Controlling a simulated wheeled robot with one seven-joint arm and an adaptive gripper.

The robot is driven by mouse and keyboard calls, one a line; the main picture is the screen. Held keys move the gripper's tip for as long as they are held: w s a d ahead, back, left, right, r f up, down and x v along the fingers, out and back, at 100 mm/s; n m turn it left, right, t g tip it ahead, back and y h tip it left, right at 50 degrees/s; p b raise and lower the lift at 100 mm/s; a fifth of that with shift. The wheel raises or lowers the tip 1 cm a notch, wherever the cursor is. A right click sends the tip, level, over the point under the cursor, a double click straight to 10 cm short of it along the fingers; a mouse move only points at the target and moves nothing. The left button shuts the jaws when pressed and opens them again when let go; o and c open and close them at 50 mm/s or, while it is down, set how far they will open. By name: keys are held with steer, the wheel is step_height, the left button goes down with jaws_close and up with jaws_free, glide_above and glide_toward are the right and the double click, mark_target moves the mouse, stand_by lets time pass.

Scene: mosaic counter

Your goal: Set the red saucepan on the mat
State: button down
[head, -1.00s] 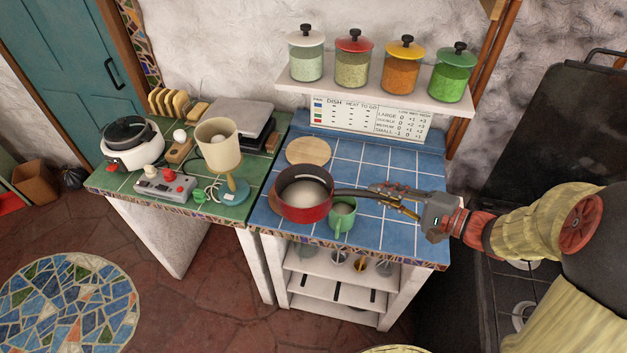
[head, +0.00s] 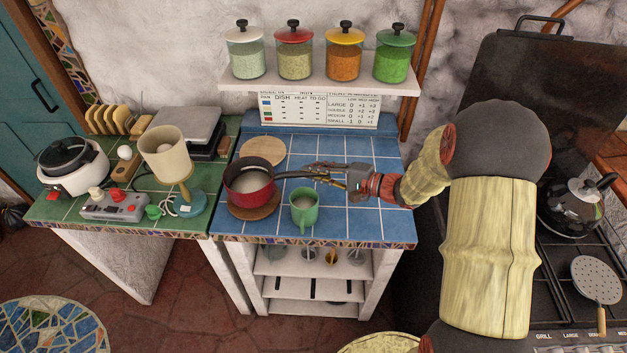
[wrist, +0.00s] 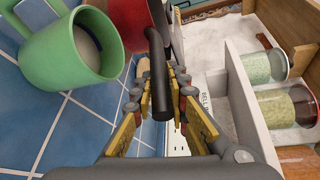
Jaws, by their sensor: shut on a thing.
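The red saucepan (head: 249,190), with pale contents, is at the left of the blue-tiled counter. My gripper (head: 318,172) is shut on its dark handle (head: 293,174), to the right of the pan. In the wrist view, the handle (wrist: 158,75) runs between the fingers of my gripper (wrist: 160,92), and part of the red pan (wrist: 124,22) shows at the top. A round wooden mat (head: 255,212) shows below the pan's front edge; the pan appears slightly raised over it. A second round wooden mat (head: 262,149) lies bare behind the pan.
A green mug (head: 304,212) with pale contents stands just right of the pan, close in the wrist view (wrist: 75,48). A shelf of jars (head: 320,86) and a chart (head: 320,109) are behind. A lamp (head: 168,160) stands left. The counter's right side is clear.

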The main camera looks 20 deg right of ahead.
steer(key=f+b, duration=0.1)
steer(key=f, duration=0.2)
steer(key=shift+w+f, duration=0.2)
steer(key=c, duration=1.8)
jaws_free()
steer(key=shift+f, duration=0.1)
steer(key=shift+o, duration=0.3)
